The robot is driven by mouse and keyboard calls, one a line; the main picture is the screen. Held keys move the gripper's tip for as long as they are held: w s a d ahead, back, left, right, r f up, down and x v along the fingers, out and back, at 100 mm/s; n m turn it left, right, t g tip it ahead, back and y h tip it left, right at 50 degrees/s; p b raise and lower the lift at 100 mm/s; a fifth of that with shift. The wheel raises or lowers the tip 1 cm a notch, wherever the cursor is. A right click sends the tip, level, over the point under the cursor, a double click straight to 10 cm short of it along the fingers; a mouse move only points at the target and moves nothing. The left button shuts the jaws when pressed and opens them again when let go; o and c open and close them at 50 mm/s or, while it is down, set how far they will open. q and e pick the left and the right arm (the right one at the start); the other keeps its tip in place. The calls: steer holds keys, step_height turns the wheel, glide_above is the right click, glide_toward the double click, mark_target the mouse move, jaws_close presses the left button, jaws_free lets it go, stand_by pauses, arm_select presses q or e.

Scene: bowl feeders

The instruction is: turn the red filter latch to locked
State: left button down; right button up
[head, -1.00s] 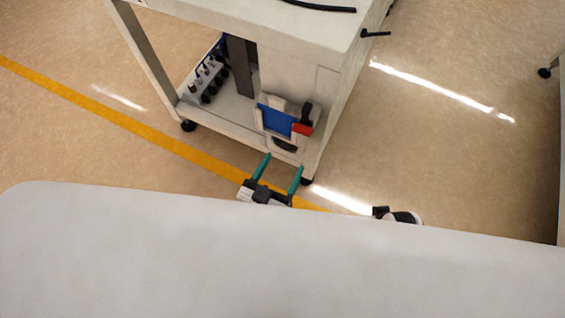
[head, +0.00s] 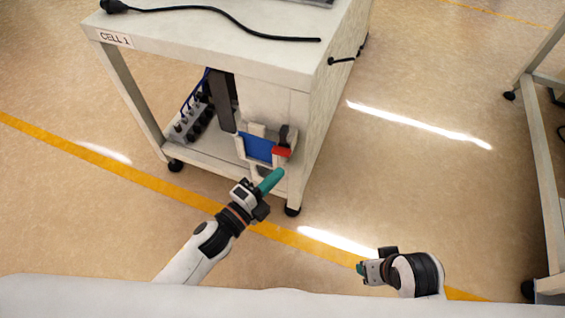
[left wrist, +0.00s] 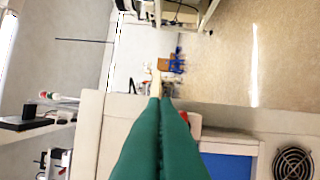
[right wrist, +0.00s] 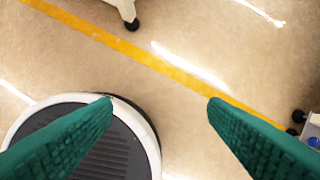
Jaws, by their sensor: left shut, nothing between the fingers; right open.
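The red latch (head: 281,152) sits at the right edge of the blue filter panel (head: 257,148), low on the cart's front, with a dark piece just above it. In the left wrist view a bit of red (left wrist: 195,122) shows beside the fingers, next to the blue panel (left wrist: 230,165). My left gripper (head: 281,171) is shut and empty, its green tips just below the latch in the head view. I cannot tell whether they touch it; the fingers hide part of the area in the left wrist view. My right gripper (right wrist: 160,101) is open and empty above the floor, away from the cart.
The white cart (head: 190,47) labelled CELL 1 has a black cable (head: 220,10) on top. A rack of dark-knobbed parts (head: 195,118) stands on its lower shelf. A dark rod (head: 342,60) sticks out of its right side. The floor to the right is clear up to another frame (head: 540,160).

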mark_target(284, 154)
arm_select(q)
steer(key=w+d, duration=0.1)
steer(key=w, duration=0.2)
steer(key=w+b, duration=0.1)
steer(key=w, duration=0.1)
steer(key=w+d, duration=0.1)
steer(key=w, duration=0.2)
steer(key=shift+w+d+f, duration=0.1)
steer(key=shift+w+d, duration=0.2)
steer(key=shift+w, duration=0.05)
steer(key=shift+w+a, duration=0.1)
steer(key=shift+a, duration=0.2)
arm_select(e)
steer(key=v, duration=0.4)
steer(key=shift+r, duration=0.2)
